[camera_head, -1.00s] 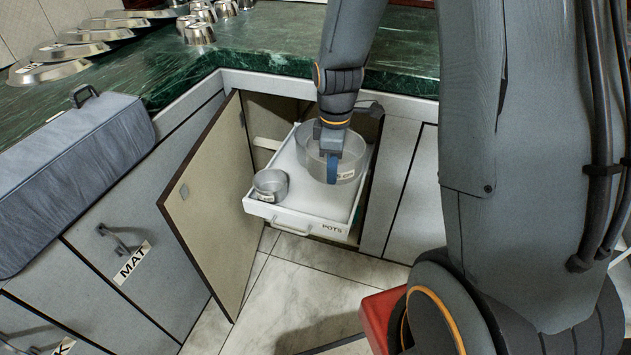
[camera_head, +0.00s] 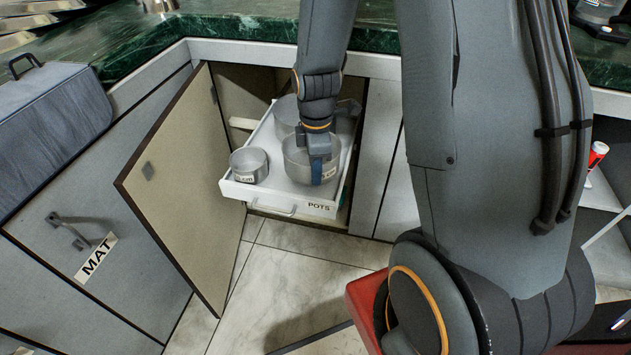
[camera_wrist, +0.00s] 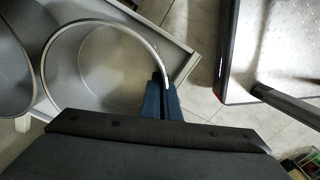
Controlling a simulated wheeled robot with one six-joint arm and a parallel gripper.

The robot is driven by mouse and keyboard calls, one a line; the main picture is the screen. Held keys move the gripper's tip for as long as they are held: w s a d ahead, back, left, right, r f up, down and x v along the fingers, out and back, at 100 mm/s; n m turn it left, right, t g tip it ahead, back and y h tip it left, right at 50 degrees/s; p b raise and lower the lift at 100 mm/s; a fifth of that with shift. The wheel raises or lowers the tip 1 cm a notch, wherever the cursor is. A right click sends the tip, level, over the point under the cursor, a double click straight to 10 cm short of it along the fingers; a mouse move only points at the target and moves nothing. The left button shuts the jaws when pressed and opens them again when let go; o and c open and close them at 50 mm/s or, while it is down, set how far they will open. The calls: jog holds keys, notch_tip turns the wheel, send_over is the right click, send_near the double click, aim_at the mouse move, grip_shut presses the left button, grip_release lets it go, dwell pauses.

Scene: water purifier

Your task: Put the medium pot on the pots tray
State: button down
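The medium pot (camera_head: 298,165), a round metal pot with a label, is at the front right of the white pots tray (camera_head: 240,190), on it or just above it; I cannot tell which. My gripper (camera_head: 320,168) is shut on the pot's near wall. In the wrist view the fingers (camera_wrist: 163,95) pinch its rim, and the pot (camera_wrist: 95,65) looks empty. A small labelled pot (camera_head: 249,165) stands at the tray's front left. Another large pot (camera_head: 284,113) is behind the held one, partly hidden by my arm.
The tray is pulled out of a cabinet, with the cabinet door (camera_head: 185,185) swung open at its left. A green counter (camera_head: 235,28) runs above. Bare tiled floor (camera_head: 300,260) lies in front.

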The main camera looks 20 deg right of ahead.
jog(key=shift+f+b, duration=0.4)
jog(key=shift+f, duration=1.15)
jog(key=shift+f, duration=0.1)
jog(key=c, duration=2)
grip_release()
